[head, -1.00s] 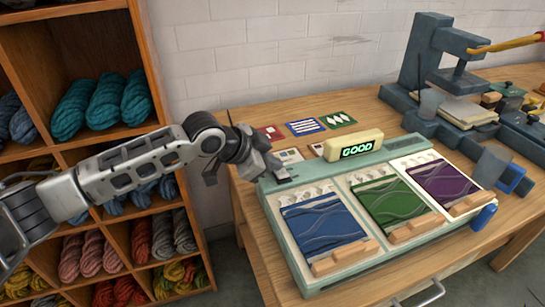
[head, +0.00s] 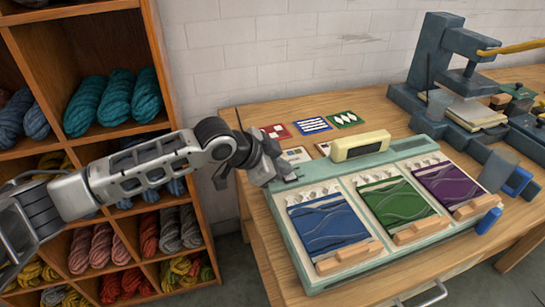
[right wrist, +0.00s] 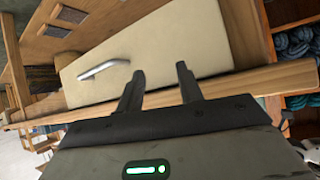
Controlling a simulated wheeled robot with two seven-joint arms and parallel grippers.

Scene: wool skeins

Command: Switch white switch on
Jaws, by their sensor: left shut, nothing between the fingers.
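The pale green machine (head: 290,240) lies on the wooden table with blue, green and purple panels. A small switch plate (head: 291,178) is at its back left corner, partly hidden by my left gripper; I cannot make out the white switch or its position. My left gripper (head: 280,170) is shut and empty, its tips at or just above that corner; I cannot tell whether they touch. The cream display box (head: 360,146) at the machine's back edge shows a dark, blank screen. My right gripper (right wrist: 160,85) is open and empty in the right wrist view.
A shelf of wool skeins (head: 115,98) stands left. Pattern cards (head: 312,125) lie behind the machine. A blue-grey press (head: 440,65) stands back right. The right wrist view shows a cream drawer front with a metal handle (right wrist: 103,68) beyond the fingers.

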